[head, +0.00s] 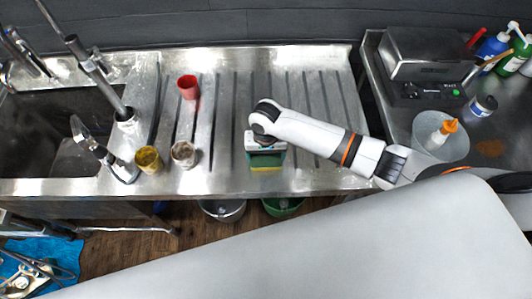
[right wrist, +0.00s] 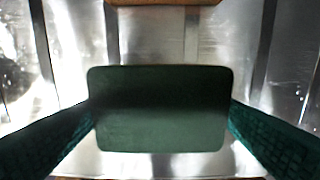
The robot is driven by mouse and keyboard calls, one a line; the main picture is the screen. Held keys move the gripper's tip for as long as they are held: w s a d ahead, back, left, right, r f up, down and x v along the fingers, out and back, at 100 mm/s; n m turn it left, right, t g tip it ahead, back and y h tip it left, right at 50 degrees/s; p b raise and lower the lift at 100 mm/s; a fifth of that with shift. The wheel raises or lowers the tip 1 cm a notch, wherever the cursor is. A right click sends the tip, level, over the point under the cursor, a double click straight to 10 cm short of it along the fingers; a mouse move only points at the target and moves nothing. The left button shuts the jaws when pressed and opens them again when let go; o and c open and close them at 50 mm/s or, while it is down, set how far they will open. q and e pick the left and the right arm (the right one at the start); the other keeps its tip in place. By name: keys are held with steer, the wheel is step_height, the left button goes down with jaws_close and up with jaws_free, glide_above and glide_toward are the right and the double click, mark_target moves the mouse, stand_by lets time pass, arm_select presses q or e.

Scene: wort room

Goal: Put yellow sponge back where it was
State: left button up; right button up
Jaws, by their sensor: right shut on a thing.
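The yellow sponge (head: 266,168) shows as a yellow strip under a dark green top, on or just above the ribbed steel drainboard (head: 312,100). My right gripper (head: 265,155) reaches down over it from the right and is shut on it. In the right wrist view the sponge's dark green face (right wrist: 160,110) fills the room between the two green-padded fingers. I cannot tell whether its underside touches the steel. My left gripper is not in view.
A red cup (head: 188,87), a yellow cup (head: 149,160) and a whitish cup (head: 183,154) stand left of my gripper. The sink (head: 40,130) and faucet are further left. A brown-orange edge (right wrist: 165,2) shows in the right wrist view. The drainboard's right part is bare.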

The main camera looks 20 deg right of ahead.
mark_target(266, 157)
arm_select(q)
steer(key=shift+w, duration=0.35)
arm_select(e)
steer(key=o, duration=0.7)
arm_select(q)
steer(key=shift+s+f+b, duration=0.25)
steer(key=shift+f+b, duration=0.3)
arm_select(e)
step_height(266, 157, up, 12)
steer(key=shift+r, duration=0.15)
